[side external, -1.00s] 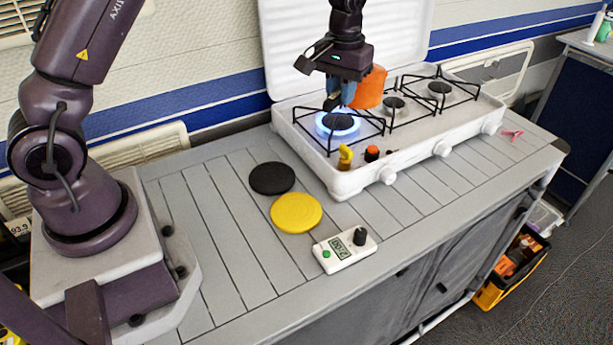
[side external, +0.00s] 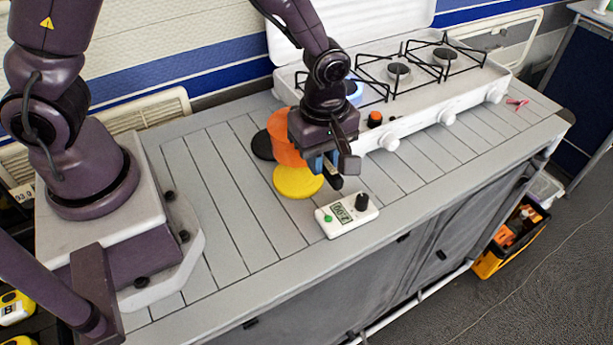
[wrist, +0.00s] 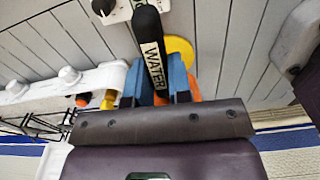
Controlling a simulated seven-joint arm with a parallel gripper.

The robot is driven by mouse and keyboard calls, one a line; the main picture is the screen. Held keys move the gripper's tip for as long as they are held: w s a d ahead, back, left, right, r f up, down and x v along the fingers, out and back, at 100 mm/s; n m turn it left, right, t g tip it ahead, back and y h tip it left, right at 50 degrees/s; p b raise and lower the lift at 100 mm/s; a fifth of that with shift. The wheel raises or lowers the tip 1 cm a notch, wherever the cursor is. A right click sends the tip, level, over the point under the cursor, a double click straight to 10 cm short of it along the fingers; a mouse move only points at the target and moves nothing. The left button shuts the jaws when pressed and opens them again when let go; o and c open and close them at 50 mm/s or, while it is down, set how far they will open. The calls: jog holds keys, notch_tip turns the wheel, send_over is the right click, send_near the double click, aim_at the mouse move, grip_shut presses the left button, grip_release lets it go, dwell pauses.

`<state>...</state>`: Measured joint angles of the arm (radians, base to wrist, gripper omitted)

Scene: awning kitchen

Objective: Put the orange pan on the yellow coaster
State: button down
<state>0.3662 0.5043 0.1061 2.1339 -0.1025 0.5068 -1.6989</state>
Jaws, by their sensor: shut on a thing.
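The orange pan (side external: 287,150) is off the stove, beside my gripper over the counter near the coasters. My gripper (side external: 327,165) is shut on the pan's black handle, which carries a WATER label (wrist: 153,65) in the wrist view between the blue fingers (wrist: 158,88). Only slivers of the orange pan (wrist: 194,88) show there, behind the fingers. The yellow coaster (side external: 298,184) lies flat on the counter, partly hidden by the pan and gripper; it also shows in the wrist view (wrist: 181,46). The pan appears held above the coaster's back edge; its exact height is unclear.
A black coaster (side external: 261,146) lies behind the pan, partly covered. A white timer (side external: 345,215) sits just in front of the gripper. The counter to the left is clear.

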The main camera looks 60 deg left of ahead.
notch_tip(320, 180, down, 7)
jog(key=shift+r, duration=0.2)
jog(key=shift+f, duration=0.1)
jog(key=c, duration=1.1)
grip_release()
jog(key=shift+o, duration=0.3)
